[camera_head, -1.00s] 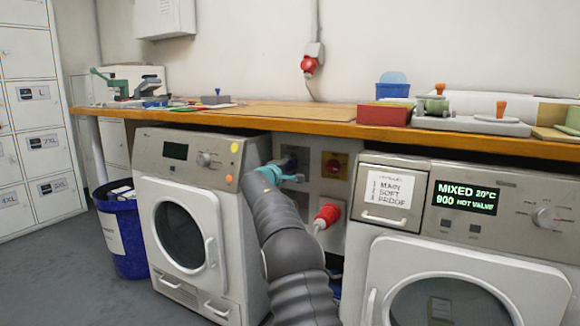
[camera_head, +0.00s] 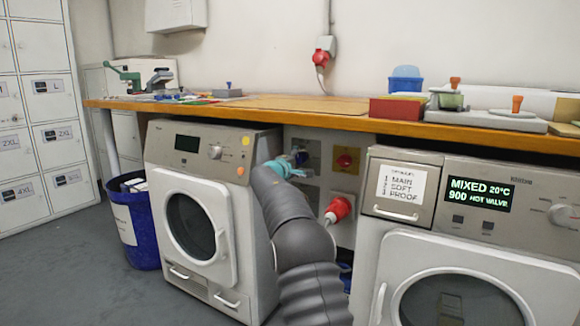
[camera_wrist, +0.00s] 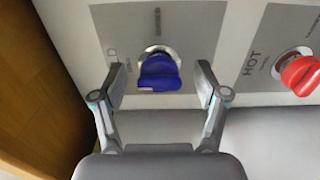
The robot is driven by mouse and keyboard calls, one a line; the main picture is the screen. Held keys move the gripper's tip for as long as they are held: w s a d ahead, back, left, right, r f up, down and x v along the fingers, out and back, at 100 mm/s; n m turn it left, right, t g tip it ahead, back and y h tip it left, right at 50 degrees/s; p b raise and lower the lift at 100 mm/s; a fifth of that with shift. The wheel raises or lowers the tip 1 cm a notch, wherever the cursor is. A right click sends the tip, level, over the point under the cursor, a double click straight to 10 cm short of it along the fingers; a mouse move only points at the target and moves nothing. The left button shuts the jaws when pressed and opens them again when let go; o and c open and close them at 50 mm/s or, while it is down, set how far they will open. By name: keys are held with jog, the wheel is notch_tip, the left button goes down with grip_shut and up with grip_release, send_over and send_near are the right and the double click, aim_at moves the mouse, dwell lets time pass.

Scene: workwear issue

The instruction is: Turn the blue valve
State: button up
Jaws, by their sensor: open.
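The blue valve (camera_wrist: 159,72) is a blue handle on a round metal collar, set in a grey panel. In the wrist view it lies ahead of my gripper (camera_wrist: 160,88), between the two open fingers and apart from both. In the head view my gripper (camera_head: 290,166) is at the recess between the two machines, beside the left machine's upper right edge. The blue valve is mostly hidden there by my gripper and arm.
A red valve (camera_wrist: 300,74) marked HOT is to the right in the wrist view. A red plug (camera_head: 338,209) sits below the panel. A washing machine (camera_head: 200,215) stands left and another (camera_head: 470,235) right. The wooden worktop (camera_head: 300,107) runs above.

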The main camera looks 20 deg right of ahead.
jog(key=v, duration=1.1)
jog(key=shift+d, duration=0.1)
